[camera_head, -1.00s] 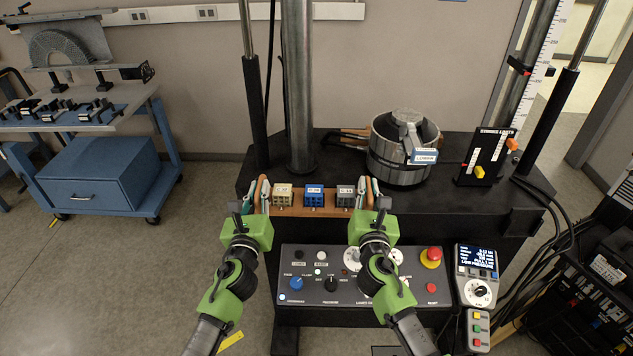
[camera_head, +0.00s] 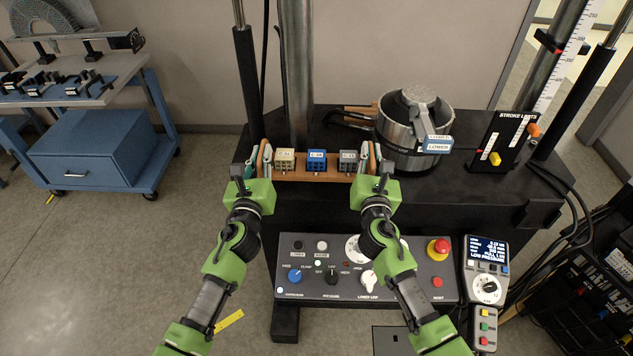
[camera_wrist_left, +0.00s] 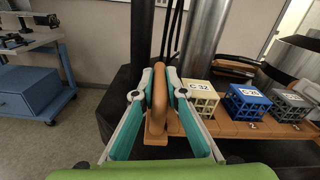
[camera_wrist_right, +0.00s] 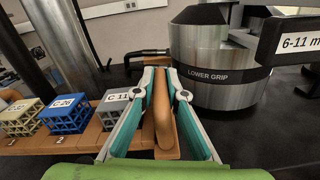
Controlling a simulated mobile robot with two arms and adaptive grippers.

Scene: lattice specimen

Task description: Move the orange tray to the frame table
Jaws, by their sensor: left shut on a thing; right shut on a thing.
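The orange tray (camera_head: 300,176) is a long narrow board with an upright loop handle at each end. It bears three lattice cubes in a row: a cream one (camera_head: 285,159), a blue one (camera_head: 317,160) and a grey one (camera_head: 348,161). My left gripper (camera_head: 252,165) is shut on the left handle (camera_wrist_left: 159,98). My right gripper (camera_head: 369,163) is shut on the right handle (camera_wrist_right: 163,110). The tray looks level at the front edge of the black frame table (camera_head: 450,190). I cannot tell whether it touches the table.
A steel lower grip (camera_head: 414,130) stands on the table right of the tray. A stroke limits panel (camera_head: 503,143) is farther right. A steel column (camera_head: 297,80) rises behind the tray. A control panel (camera_head: 330,290) lies below. A blue cart (camera_head: 85,150) stands left.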

